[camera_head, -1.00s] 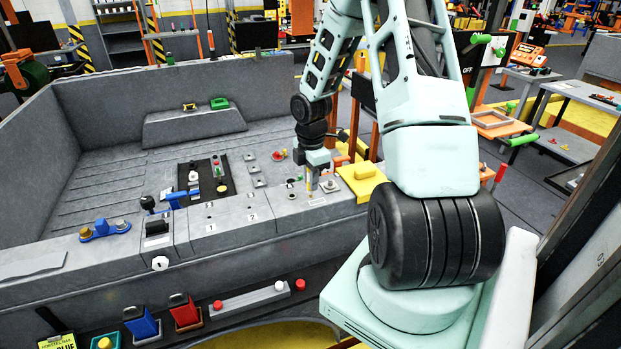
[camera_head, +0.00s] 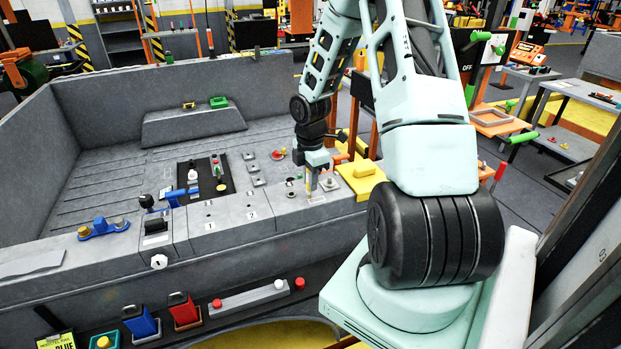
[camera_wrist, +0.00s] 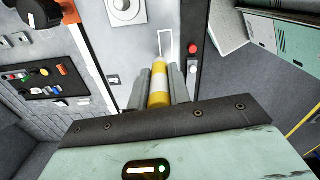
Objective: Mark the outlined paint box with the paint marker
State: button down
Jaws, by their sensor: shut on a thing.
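My gripper (camera_wrist: 162,85) is shut on the paint marker (camera_wrist: 159,86), a yellow cylinder with a white band, which lies between the two grey fingers in the wrist view. The marker's far end is just short of a white-outlined box (camera_wrist: 165,42) on the grey panel. I cannot tell whether the tip touches the surface. In the head view my gripper (camera_head: 314,178) points down over the right end of the grey console ledge, and the marker is mostly hidden there.
A yellow block (camera_head: 362,178) sits right of my gripper. A dark control panel (camera_head: 206,180) with coloured knobs and blue levers lies left on the console. In the wrist view a red button (camera_wrist: 193,47) is right of the outline and a white dial (camera_wrist: 125,9) left.

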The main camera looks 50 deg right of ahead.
jog(key=shift+f, duration=0.35)
jog(key=shift+s+a, duration=0.1)
jog(key=shift+s, duration=0.1)
dwell(1.1)
jog(key=shift+s+a, duration=0.35)
jog(key=shift+s, duration=0.5)
jog(key=shift+w+p, duration=0.15)
jog(key=shift+p, duration=0.15)
jog(key=shift+w+d+p, duration=0.2)
jog(key=shift+w+d, duration=0.05)
jog(key=shift+w, duration=0.2)
jog(key=shift+w+d+p, duration=0.2)
jog(key=shift+w, duration=0.25)
jog(key=shift+s+a, duration=0.1)
jog(key=shift+s, duration=0.1)
jog(key=shift+s+a, duration=0.35)
jog(key=shift+s, duration=0.45)
jog(key=shift+w, duration=0.1)
